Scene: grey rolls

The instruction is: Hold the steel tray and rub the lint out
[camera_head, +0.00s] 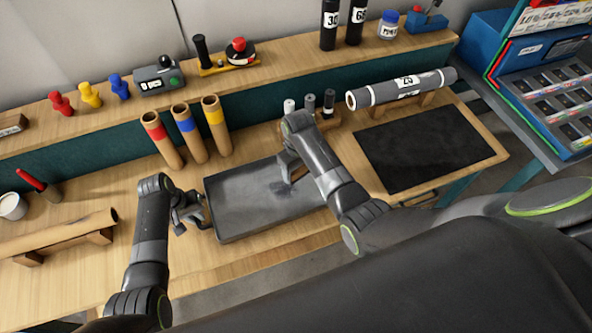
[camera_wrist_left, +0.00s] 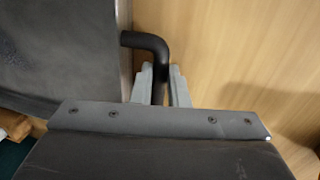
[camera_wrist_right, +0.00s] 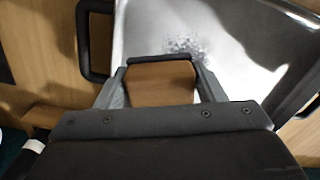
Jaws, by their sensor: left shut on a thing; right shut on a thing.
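The steel tray (camera_head: 240,208) lies on the bench, with a dark handle at each short end. My left gripper (camera_head: 197,212) is shut on the tray's left black handle (camera_wrist_left: 150,42), its fingers on either side of the bar. My right gripper (camera_head: 291,172) is shut on a brown block (camera_wrist_right: 162,84) with a black edge and holds it over the tray; whether it touches the tray I cannot tell. A patch of grey lint (camera_wrist_right: 186,43) lies on the tray just beyond the block. It shows as a dark smudge in the head view (camera_head: 279,188).
Three cardboard tubes with coloured bands (camera_head: 188,135) stand behind the tray. A small rack with short rolls (camera_head: 310,104) is behind my right gripper. A black mat (camera_head: 425,148) lies to the right, a grey roll (camera_head: 400,88) behind it. A brown tube (camera_head: 60,232) rests at left.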

